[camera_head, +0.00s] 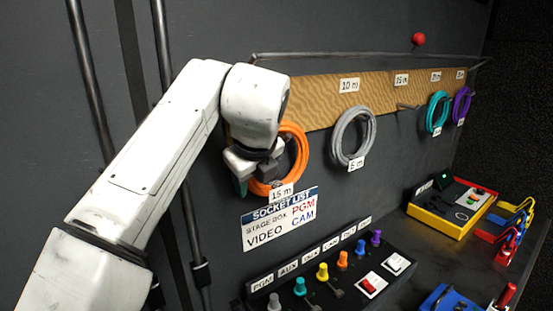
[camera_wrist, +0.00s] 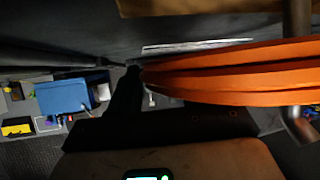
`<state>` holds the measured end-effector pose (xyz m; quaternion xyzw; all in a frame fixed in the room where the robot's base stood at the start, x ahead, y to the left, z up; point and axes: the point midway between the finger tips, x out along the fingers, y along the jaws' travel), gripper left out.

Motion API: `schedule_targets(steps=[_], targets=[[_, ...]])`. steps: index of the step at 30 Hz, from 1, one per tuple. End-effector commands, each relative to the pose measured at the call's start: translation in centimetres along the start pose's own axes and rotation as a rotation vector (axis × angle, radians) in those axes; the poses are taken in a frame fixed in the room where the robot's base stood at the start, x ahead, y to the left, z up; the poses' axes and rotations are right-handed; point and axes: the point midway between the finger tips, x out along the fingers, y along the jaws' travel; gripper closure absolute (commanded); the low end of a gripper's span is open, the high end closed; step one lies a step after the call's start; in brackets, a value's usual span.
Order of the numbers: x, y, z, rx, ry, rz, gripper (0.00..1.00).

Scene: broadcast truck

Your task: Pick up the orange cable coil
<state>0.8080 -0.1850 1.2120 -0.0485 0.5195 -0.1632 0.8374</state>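The orange cable coil (camera_head: 299,150) hangs on the wall board with a "15 m" tag at its bottom. In the wrist view the coil (camera_wrist: 235,80) runs large and close across the right side. My gripper (camera_head: 258,169) is at the coil's left side and covers part of it in the head view. In the wrist view a dark finger reaches up by the coil's narrow left end. Whether the fingers touch or close on the coil cannot be told. A metal hook (camera_wrist: 298,125) shows at the right of the wrist view, by the coil.
A grey coil (camera_head: 352,137), a teal coil (camera_head: 437,112) and a purple coil (camera_head: 461,105) hang to the right on the board (camera_head: 317,115). A metal rail (camera_head: 350,55) runs above. A socket list sign (camera_head: 280,219) and a labelled plug panel (camera_head: 320,270) are below.

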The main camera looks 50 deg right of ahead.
Motion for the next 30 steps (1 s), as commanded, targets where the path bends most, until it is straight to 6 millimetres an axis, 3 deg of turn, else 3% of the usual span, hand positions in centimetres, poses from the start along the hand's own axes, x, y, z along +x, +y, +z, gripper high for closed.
schedule_targets(steps=[2, 14, 30], targets=[[-0.02, 0.0, 0.0, 0.0, 0.0, 0.0, 0.61], [-0.01, -0.01, -0.02, 0.001, 0.0, 0.0, 0.99], [-0.3, -0.17, 0.13, 0.003, 0.0, 0.0, 1.0]])
